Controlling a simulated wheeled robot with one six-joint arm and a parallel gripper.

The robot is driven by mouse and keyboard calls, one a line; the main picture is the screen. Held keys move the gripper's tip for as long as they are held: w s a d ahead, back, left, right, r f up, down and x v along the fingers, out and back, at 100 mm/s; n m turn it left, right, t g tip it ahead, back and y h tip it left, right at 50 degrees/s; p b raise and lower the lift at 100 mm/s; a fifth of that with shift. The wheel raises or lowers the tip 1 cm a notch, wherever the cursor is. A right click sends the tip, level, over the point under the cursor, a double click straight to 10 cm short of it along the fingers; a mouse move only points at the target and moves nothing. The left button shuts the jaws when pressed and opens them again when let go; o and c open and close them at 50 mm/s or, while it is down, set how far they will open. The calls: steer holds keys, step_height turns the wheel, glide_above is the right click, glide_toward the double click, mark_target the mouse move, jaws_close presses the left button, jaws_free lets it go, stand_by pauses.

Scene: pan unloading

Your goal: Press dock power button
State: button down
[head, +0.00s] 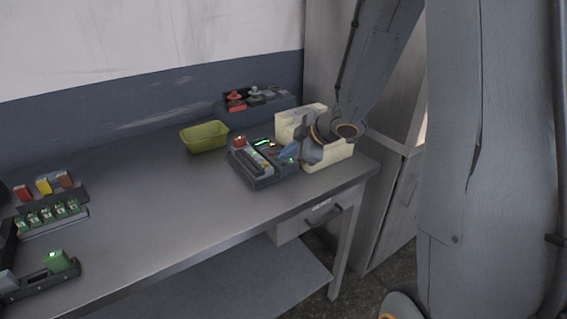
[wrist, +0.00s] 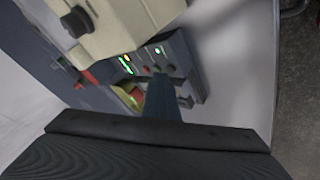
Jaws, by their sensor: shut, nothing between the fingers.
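The dock (head: 262,180) is a dark grey unit on the bench, with green lights and a lit display on its top. It also shows in the wrist view (wrist: 185,65), with several small lights and dark knobs on its panel. I cannot tell for certain which of these is the power button. My gripper (head: 287,154) is shut and empty, its tip over the right part of the dock. In the wrist view its blue-grey fingers (wrist: 166,82) reach down to the panel and hide part of it. I cannot tell whether they touch.
A cream box (head: 335,155) stands right beside the dock, close to my wrist. A yellow-green bin (head: 205,137) sits to the left. A rack with red and grey knobs (head: 255,103) is behind. Several colored modules (head: 45,185) stand at far left. The middle bench is clear.

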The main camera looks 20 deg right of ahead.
steer(key=shift+f, duration=0.45)
stand_by(0.5)
steer(key=shift+r, duration=0.2)
steer(key=shift+r+p, duration=0.75)
steer(key=shift+p, duration=0.15)
step_height(320, 180, up, 6)
steer(key=p, duration=0.7)
